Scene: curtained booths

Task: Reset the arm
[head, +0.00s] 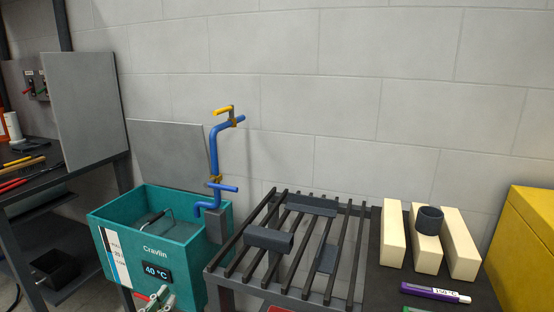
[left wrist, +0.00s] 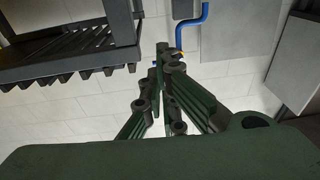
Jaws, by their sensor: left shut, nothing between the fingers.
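A blue pipe (left wrist: 187,30) shows beyond the tips there. My right gripper is in neither view.
A slatted dark rack (head: 345,262) with dark metal pieces stands right of the tank. Cream blocks (head: 459,243), a dark ring (head: 429,220) and a purple marker-like tool (head: 434,292) lie further right, beside a yellow box (head: 525,250). A dark workbench (head: 90,160) stands left.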

